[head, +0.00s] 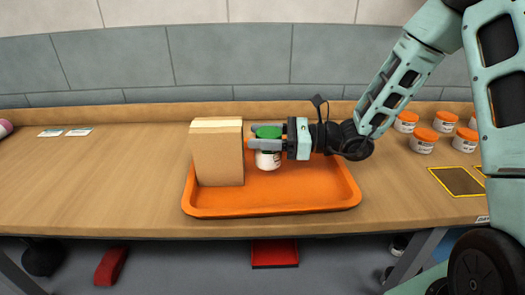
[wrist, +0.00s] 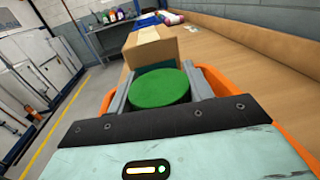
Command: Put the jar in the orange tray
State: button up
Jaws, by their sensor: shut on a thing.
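The jar (head: 268,160) is white with a green lid and a printed label. My gripper (head: 266,144) reaches in from the right and is shut on the jar near its lid. The green lid (wrist: 160,88) also shows between the fingers in the wrist view. The jar is upright over the orange tray (head: 290,208), in its middle part. I cannot tell whether its base touches the tray floor. The tray's rim also shows in the wrist view (wrist: 292,142).
A cardboard box (head: 219,155) stands in the tray's left part, close to the jar and fingertips. Several orange-lidded jars (head: 422,142) stand on the counter at right. Two small cards (head: 65,132) lie at left. The counter (head: 110,175) left of the tray is mostly clear.

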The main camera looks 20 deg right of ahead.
jog(key=shift+f, duration=1.85)
jog(key=shift+f, duration=0.2)
jog(key=o, duration=1.1)
jog(key=shift+r, duration=0.2)
jog(key=b+v, duration=0.1)
jog(key=v, duration=1.1)
